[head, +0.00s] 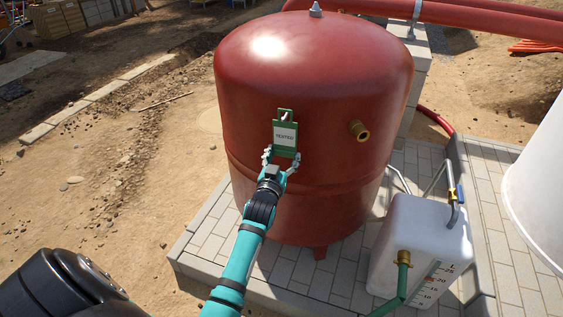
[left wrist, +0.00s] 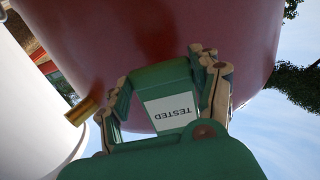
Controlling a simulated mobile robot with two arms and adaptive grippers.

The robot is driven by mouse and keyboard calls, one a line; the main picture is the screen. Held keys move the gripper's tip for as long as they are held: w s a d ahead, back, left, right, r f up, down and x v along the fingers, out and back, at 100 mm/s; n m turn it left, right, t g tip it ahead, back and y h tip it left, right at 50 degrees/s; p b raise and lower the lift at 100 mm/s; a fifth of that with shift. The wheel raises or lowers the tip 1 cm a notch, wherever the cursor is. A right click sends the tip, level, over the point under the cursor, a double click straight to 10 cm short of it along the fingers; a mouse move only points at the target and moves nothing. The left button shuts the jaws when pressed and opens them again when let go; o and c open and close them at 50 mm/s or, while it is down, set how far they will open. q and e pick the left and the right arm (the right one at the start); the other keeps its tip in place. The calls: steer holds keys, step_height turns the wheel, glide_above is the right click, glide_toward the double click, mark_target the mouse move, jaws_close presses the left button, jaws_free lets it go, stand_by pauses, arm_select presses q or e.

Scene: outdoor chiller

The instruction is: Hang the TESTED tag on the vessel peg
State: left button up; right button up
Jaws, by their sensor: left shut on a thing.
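The green TESTED tag (head: 286,135) has a white label and is upright against the front of the red vessel (head: 320,75). My left gripper (head: 281,161) is shut on its lower part, with one finger on each side. The tag also shows in the left wrist view (left wrist: 169,108), upside down between the fingers (left wrist: 166,95). A small pale shape shows at the opening in the tag's top, perhaps the vessel peg. I cannot tell whether it passes through the tag or lies behind it. My right gripper is not in view.
A brass fitting (head: 359,131) sticks out of the vessel to the right of the tag. A white container (head: 418,238) with a green hose stands on the paving at the lower right. Red pipes (head: 470,22) run behind the vessel. Bare ground lies to the left.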

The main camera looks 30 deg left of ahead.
arm_select(q)
steer(key=shift+w+a, duration=0.15)
steer(key=shift+w, duration=0.35)
steer(key=shift+f, duration=0.15)
steer(key=shift+f+b, duration=0.45)
steer(key=o, duration=1.8)
steer(key=shift+o, duration=0.3)
steer(key=shift+o, duration=0.5)
steer(key=shift+f, duration=0.1)
